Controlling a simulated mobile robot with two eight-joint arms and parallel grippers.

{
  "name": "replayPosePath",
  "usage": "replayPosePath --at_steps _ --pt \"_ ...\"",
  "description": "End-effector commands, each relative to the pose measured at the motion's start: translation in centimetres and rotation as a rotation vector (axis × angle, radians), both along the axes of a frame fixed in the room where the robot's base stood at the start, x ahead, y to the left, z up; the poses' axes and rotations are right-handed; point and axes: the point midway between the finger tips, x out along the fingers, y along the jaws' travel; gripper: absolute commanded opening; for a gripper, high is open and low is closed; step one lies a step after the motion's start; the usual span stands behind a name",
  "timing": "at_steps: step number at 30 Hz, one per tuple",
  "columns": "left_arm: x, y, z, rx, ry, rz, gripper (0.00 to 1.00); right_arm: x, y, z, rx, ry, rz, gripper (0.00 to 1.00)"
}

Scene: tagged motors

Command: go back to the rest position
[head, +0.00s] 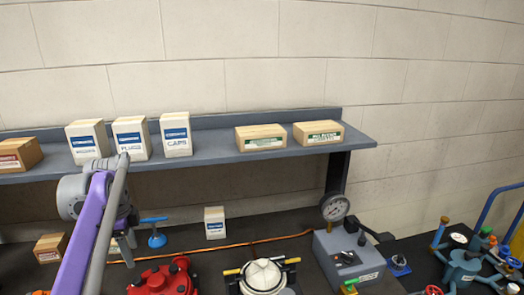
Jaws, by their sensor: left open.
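My left arm rises from the bottom left in the head view, with a purple link and a grey rod in front of the shelf and bench. My left gripper (124,246) is partly hidden behind that arm, low over the bench, and is open. I see nothing held in it. My right gripper is not in view. A red motor (163,281) and a cream motor (263,276) stand on the dark bench at the bottom edge, both cut off by the frame. A teal motor (465,270) stands at the far right.
A grey shelf (215,152) on the wall bears several boxes. A small white box (214,222) and a blue stand (156,234) are on the bench below. A grey gauge box (348,262) stands right of centre. An orange cable (275,240) crosses the bench.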

Motion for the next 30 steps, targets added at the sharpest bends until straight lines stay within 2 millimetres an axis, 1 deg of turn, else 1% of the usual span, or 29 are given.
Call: replayPosePath --at_steps 1,5,6,8,9,11,12,14,15,18,22,26,30 --pt "-0.8 -1.6 -0.3 0.005 -0.022 0.047 0.64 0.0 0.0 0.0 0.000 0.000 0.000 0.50" --pt "-3.3 -6.0 -1.8 0.006 -0.105 0.246 0.64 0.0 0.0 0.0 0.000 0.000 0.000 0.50" --pt "-4.2 -7.3 -2.4 0.001 -0.134 0.311 0.64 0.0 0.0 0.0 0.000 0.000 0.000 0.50" --pt "-5.8 -9.2 -3.6 -0.013 -0.177 0.409 0.64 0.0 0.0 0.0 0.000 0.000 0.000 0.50" --pt "-6.9 -10.5 -4.4 -0.026 -0.205 0.474 0.64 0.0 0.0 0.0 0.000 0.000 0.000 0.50" --pt "-8.6 -12.2 -5.9 -0.052 -0.246 0.571 0.64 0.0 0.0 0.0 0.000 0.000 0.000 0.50" --pt "-9.9 -13.2 -6.9 -0.073 -0.273 0.636 0.64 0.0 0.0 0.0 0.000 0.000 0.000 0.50" --pt "-11.7 -14.8 -8.6 -0.109 -0.310 0.731 0.64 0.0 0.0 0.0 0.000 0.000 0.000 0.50" --pt "-13.0 -15.6 -9.7 -0.136 -0.333 0.793 0.64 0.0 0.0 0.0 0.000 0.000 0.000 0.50" --pt "-15.8 -17.4 -12.5 -0.204 -0.378 0.929 0.64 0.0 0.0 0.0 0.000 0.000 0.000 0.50" --pt "-18.4 -18.9 -15.3 -0.281 -0.411 1.059 0.64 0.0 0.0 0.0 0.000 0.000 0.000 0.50" --pt "-19.6 -19.5 -16.8 -0.325 -0.424 1.128 0.64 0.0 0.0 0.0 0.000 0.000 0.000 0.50" --pt "-19.8 -19.7 -17.0 -0.336 -0.428 1.147 0.64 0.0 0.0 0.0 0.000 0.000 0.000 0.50"
